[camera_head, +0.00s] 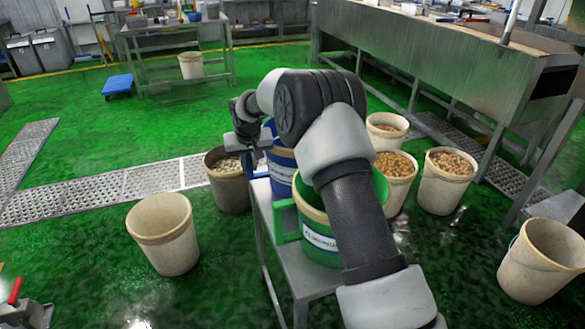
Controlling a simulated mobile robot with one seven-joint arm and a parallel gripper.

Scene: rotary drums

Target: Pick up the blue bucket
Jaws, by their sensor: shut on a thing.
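The blue bucket (281,173) stands upright on a narrow grey metal stand, behind a green bucket. My arm covers much of its right side and top. My gripper (247,141) is at the blue bucket's left rim, pointing down, and is shut on it. The fingertips are small and partly hidden, so the exact hold on the rim is not clear. I cannot tell whether the bucket's base is lifted off the stand.
The green bucket (318,236) with a white label stands on the grey stand (305,284), under my forearm. Several cream buckets, some filled, stand around on the wet green floor. A long metal trough (440,50) is at right. Open floor lies at left.

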